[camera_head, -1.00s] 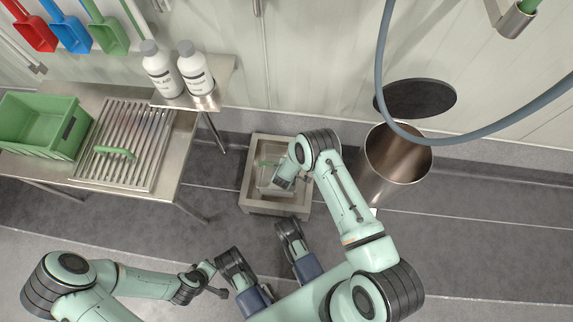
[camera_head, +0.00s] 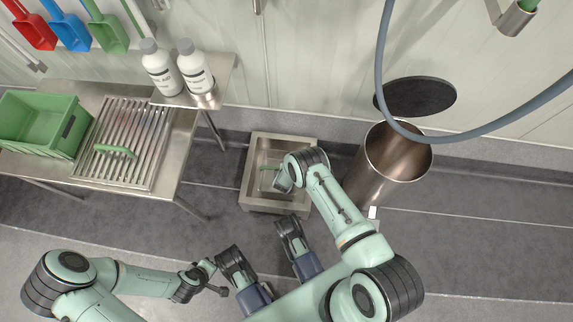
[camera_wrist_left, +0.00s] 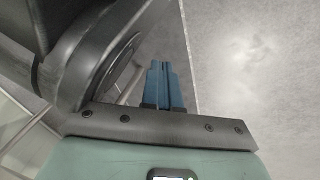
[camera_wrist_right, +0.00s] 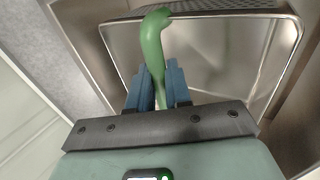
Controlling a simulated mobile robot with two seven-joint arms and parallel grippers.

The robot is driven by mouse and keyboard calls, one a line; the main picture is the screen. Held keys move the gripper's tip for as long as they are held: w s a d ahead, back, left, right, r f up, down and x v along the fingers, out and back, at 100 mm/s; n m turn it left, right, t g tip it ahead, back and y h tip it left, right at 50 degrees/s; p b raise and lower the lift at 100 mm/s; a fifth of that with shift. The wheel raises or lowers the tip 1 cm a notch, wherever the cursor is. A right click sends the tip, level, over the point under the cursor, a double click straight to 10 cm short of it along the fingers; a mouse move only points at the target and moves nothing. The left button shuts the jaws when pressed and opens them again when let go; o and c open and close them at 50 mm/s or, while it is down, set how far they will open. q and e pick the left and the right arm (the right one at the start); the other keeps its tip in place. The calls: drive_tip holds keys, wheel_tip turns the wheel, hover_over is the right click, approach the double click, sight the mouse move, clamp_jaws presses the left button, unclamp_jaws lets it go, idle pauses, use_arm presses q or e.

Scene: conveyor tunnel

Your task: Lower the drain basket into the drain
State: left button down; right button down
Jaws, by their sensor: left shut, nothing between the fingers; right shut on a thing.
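The drain (camera_head: 282,137) is a square steel-rimmed box in the floor at mid picture in the head view. My right arm reaches over it and hides its right part. The steel drain basket is inside the drain opening; its wire rim and perforated wall show in the right wrist view (camera_wrist_right: 220,12). My right gripper (camera_wrist_right: 157,88) is shut on the basket's green handle (camera_wrist_right: 152,45). How deep the basket sits, and whether it touches the bottom, I cannot tell. My left gripper (camera_wrist_left: 164,70) is shut and empty, above the floor, away from the drain.
A steel bin (camera_head: 397,165) stands right of the drain, close to my right arm. A steel table (camera_head: 185,150) at left bears a slotted grate (camera_head: 125,140) with a green handle and a green crate (camera_head: 38,125). Two white bottles (camera_head: 160,70) stand on a shelf. A hose hangs at upper right.

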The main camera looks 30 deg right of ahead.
drive_tip(key=shift+f, duration=0.25)
drive_tip(key=c, duration=1)
unclamp_jaws()
use_arm(q)
drive_tip(key=s+a+f+g, duration=0.1)
drive_tip(key=s+f+g, duration=0.15)
drive_tip(key=s, duration=0.65)
drive_tip(key=w+d+r+t+p, duration=0.1)
drive_tip(key=w+r+t+p, duration=0.2)
drive_tip(key=w+r+p, duration=0.3)
drive_tip(key=shift+w+d+r, duration=0.15)
drive_tip(key=shift+w+r, duration=1.2)
drive_tip(key=shift+w, duration=1)
use_arm(e)
drive_tip(key=shift+v, duration=6.7)
use_arm(q)
drive_tip(key=shift+t, duration=0.25)
